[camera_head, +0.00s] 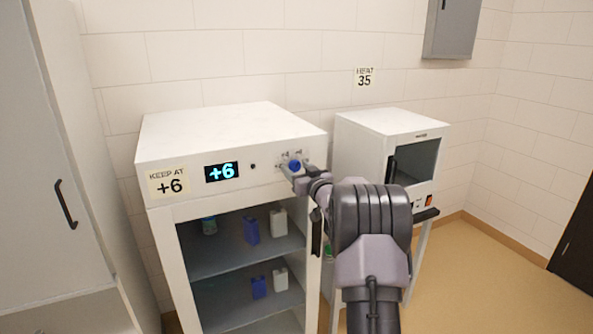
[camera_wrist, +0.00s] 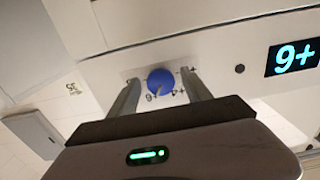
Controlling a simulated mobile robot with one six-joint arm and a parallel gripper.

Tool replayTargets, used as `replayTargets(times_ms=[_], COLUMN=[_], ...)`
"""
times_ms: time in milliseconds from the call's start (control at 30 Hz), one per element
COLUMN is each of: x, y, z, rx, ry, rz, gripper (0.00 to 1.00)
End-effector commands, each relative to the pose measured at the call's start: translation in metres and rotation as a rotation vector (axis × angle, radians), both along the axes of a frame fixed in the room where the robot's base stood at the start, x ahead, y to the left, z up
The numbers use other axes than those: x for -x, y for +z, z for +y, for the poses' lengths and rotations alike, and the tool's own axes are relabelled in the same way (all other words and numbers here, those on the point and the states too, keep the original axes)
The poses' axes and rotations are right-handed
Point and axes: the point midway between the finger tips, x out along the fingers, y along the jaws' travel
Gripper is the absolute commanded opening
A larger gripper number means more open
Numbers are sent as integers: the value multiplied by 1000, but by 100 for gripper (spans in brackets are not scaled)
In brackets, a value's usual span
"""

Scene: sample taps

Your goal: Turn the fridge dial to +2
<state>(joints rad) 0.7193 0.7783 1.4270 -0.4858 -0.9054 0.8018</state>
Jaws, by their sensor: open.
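The fridge (camera_head: 232,143) is a white cabinet with an open-looking front and shelves. The blue dial (camera_head: 295,165) is at the right end of the fridge's top panel. In the wrist view the blue dial (camera_wrist: 160,81) sits between the two fingers of my gripper (camera_wrist: 158,92), with a gap on each side. My gripper is open around the dial. The wrist view is upside down, with the display (camera_wrist: 292,57) at its right. In the head view my arm partly covers the dial's surroundings.
A smaller white cabinet (camera_head: 392,125) with a dark window stands on a stand at the right, under a KEEP AT 35 sign (camera_head: 364,77). A tall grey cabinet (camera_head: 40,150) stands close at the left. Bottles (camera_head: 252,230) stand on the fridge shelves. Floor at the right is clear.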

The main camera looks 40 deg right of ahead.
Motion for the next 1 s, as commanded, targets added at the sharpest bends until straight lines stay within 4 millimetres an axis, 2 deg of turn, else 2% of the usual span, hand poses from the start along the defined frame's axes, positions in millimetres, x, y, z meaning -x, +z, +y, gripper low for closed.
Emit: replayTargets(times_ms=[300,600,1000], x=[-4,-4,-4], y=[0,0,-2], z=[-1,-1,-1], rx=[0,0,90], ry=[0,0,0], rz=[0,0,21], gripper=[57,0,0])
